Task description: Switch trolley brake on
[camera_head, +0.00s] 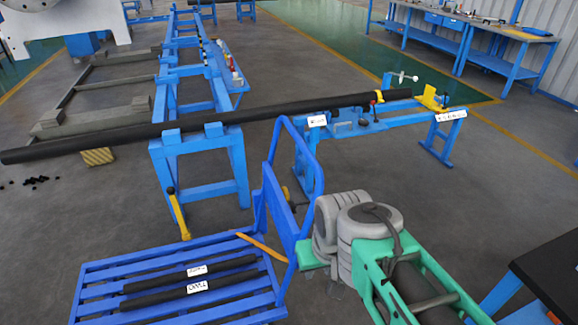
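The blue trolley (98,271) stands at the lower left, with a slatted deck and a tall blue push handle (311,160) at its right end. Two dark bars with white labels lie on the deck. A yellow lever with a black knob (179,214) stands tilted at the deck's far edge. An orange bar (262,247) slants across the deck's far right corner, near the handle's foot. The frame does not show which of these is the brake, or whether it is on. My gripper is not in view.
A long dark shaft (270,114) lies across blue stands behind the trolley. A dark-topped table (555,275) is at the lower right. Grey floor is clear right of centre.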

